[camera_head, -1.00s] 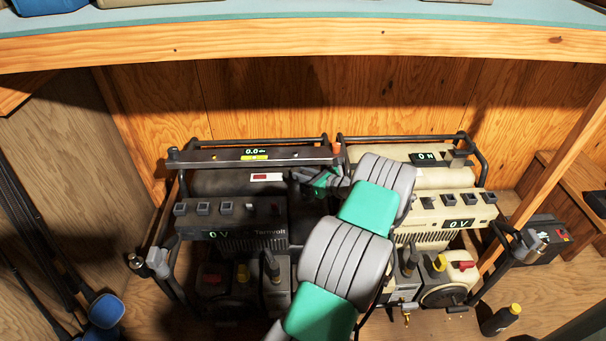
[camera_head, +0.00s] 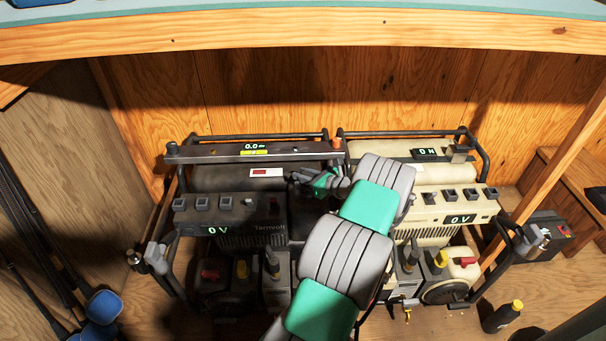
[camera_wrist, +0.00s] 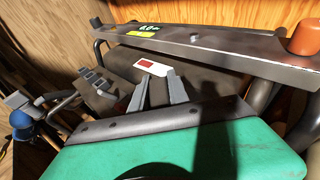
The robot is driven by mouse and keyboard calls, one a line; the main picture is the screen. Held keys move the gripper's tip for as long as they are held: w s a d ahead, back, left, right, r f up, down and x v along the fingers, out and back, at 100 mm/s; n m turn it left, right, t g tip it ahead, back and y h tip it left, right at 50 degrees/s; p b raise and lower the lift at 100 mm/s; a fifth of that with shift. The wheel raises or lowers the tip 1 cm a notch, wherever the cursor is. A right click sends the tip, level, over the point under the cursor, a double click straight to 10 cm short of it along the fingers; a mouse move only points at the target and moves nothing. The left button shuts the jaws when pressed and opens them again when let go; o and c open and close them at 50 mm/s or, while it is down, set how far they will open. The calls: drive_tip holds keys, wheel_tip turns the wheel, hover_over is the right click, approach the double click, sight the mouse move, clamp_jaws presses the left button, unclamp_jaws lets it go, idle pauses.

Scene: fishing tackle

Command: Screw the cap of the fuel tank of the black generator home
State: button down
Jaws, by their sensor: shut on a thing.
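The black generator (camera_head: 243,206) stands on the left under the shelf. Its fuel tank (camera_head: 220,180) is the dark drum across its top, below a metal bar; the tank also shows in the wrist view (camera_wrist: 195,70). My gripper (camera_head: 297,178) reaches in from the right over the tank's right part, just right of a white label with a red patch (camera_head: 266,172). In the wrist view its two grey fingers (camera_wrist: 159,88) stand a little apart, shut on a dark thing at the tank top, which seems to be the cap. The cap is mostly hidden, so its seating cannot be told.
A cream generator (camera_head: 440,203) stands close on the right. The metal bar (camera_head: 250,153) runs behind my gripper, with an orange knob (camera_wrist: 305,38) at its right end. The wooden shelf edge (camera_head: 300,35) is above. A dark bottle (camera_head: 501,318) stands at the lower right.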

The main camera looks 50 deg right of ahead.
drive_tip(key=shift+f+b, duration=0.6)
drive_tip(key=shift+f, duration=0.25)
drive_tip(key=c, duration=1.2)
unclamp_jaws()
drive_tip(key=shift+o, duration=0.2)
drive_tip(key=p+v, duration=0.1)
drive_tip(key=v, duration=0.5)
drive_tip(key=shift+s+r+p, duration=0.25)
drive_tip(key=shift+s+p, duration=0.05)
drive_tip(key=shift+s, duration=0.55)
